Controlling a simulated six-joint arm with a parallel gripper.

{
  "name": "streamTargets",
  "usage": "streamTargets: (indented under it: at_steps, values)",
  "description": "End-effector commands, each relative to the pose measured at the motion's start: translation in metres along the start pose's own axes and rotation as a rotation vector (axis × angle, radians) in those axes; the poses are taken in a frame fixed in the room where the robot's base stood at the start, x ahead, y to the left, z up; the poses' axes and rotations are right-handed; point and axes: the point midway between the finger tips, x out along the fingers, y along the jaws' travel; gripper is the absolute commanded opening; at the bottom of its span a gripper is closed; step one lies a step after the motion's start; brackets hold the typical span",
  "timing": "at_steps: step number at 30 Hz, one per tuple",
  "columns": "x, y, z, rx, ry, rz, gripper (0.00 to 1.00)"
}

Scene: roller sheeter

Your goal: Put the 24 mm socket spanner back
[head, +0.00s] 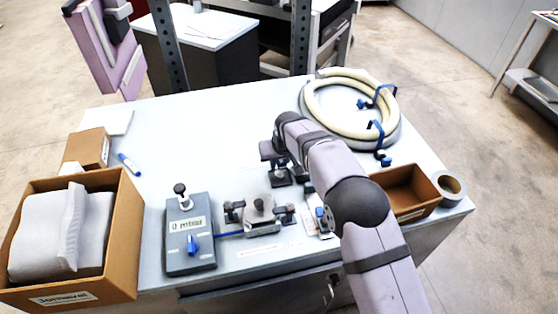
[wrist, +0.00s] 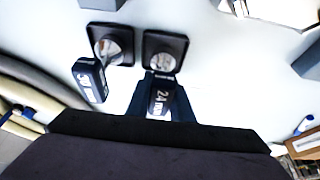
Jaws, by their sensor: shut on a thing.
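The 24 mm socket spanner (wrist: 160,102), dark with a white "24" label, is between the fingers of my gripper (wrist: 162,112) in the wrist view. My gripper is shut on it. Its far end points toward a square black holder (wrist: 184,43) with a round recess; I cannot tell whether it touches or is inside. A second square black holder (wrist: 92,30) stands to the left. Another dark labelled spanner (wrist: 90,80) is beside that one; its label is unreadable. In the head view my gripper (head: 283,170) is low over the table, and my arm hides part of the holders.
A grey gauge box (head: 190,240) reading "0 mbar" and a clamp fixture (head: 260,214) stand at the front. A coiled hose (head: 312,100) lies at the back right, a brown tray (head: 415,192) and tape roll (head: 452,188) at right. The table's middle left is clear.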

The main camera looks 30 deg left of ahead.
Motion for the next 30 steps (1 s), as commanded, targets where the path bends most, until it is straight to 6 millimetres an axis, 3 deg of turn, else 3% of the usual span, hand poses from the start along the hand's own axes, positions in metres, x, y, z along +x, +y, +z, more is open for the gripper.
streamTargets:
  at_steps: [14,15,17,30]
  values:
    - [0.0071,0.0000,0.0024,0.000,0.003,0.000,0.00]
    - [0.0068,0.0000,0.0028,0.000,0.001,0.000,0.27]
    - [0.0066,0.0000,0.0027,0.000,0.001,0.000,0.39]
    - [0.0021,0.0000,0.0012,0.000,0.002,0.000,0.39]
